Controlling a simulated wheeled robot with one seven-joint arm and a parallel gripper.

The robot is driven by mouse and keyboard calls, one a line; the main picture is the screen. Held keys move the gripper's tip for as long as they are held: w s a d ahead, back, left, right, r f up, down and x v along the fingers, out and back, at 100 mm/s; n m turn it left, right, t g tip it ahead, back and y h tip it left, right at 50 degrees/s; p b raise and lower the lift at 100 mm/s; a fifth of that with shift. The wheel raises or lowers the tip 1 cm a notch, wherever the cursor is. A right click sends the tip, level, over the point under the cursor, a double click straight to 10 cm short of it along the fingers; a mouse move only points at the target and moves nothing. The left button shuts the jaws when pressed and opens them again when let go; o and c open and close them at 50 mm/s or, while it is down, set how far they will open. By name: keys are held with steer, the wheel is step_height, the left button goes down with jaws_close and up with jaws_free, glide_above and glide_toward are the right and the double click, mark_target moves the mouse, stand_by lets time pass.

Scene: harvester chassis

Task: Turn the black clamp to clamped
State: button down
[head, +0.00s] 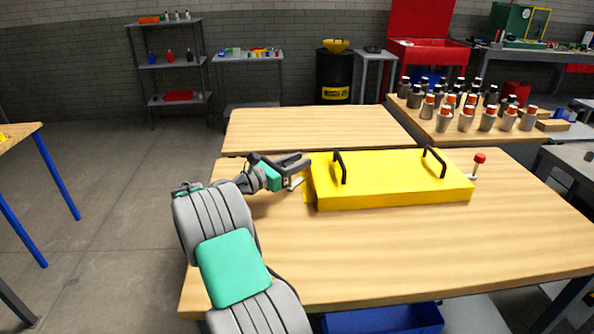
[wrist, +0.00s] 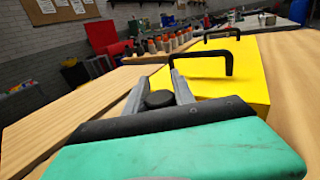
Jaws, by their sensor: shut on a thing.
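The black clamp shows as a round black knob (wrist: 158,99) between my fingers in the wrist view. My gripper (wrist: 158,88) is shut on it, with one grey finger on each side. In the head view my gripper (head: 299,163) is at the left end of the yellow box (head: 395,190). A small pale part (head: 295,183) shows just below my fingers; I cannot tell whether it belongs to the clamp. The knob itself is hidden there by my gripper. The clamp's base and its exact angle are not visible.
The yellow box has two black handles (head: 340,168) on top. A red-knobbed lever (head: 479,160) stands at its right end. The wooden table (head: 400,255) is clear in front. Several bottles (head: 466,120) stand on a table at the back right.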

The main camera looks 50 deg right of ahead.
steer(key=shift+s, duration=0.1)
steer(key=c, duration=1.1)
jaws_free()
steer(key=shift+o, duration=0.2)
steer(key=shift+r, duration=0.1)
